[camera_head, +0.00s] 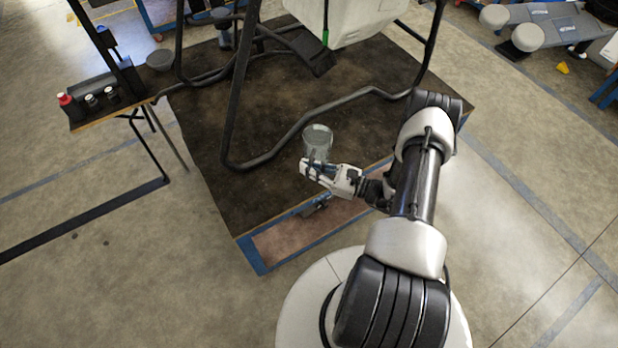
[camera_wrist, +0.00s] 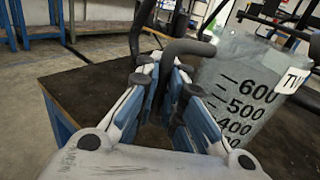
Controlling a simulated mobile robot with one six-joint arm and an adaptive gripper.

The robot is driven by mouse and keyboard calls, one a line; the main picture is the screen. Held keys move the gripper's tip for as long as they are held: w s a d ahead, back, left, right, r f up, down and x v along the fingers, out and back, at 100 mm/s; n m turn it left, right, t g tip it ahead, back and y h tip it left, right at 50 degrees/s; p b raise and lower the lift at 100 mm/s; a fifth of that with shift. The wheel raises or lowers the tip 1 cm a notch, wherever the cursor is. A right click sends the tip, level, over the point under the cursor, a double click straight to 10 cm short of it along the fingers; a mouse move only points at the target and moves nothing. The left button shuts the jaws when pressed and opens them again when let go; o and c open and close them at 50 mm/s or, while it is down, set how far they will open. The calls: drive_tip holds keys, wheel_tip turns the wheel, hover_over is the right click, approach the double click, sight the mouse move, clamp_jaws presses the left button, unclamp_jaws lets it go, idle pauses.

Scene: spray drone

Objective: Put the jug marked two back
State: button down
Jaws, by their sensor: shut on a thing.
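The clear jug (camera_head: 318,137) is over the dark bench top (camera_head: 205,130), near its front edge. In the wrist view the jug (camera_wrist: 240,85) stands at the right, roughly upright, with black volume marks and a white label reading "TW", cut off by the picture edge. My gripper (camera_head: 311,170) is shut on the jug at its grey handle (camera_wrist: 187,47), which passes down between the fingers (camera_wrist: 165,85). The fingers hide the lower handle. I cannot tell whether the jug's base touches the bench.
The drone's black tube frame (camera_head: 290,150) stands on the bench close behind the jug, with a white tank (camera_head: 350,20) above. A side stand (camera_head: 100,115) at the left holds several small bottles, and a grey bowl (camera_head: 160,60) sits beside it. The bench's left front area is clear.

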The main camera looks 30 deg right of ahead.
drive_tip(key=shift+f+b, duration=0.8)
drive_tip(key=shift+f, duration=1.35)
drive_tip(key=shift+f, duration=0.1)
drive_tip(key=c, duration=1.7)
unclamp_jaws()
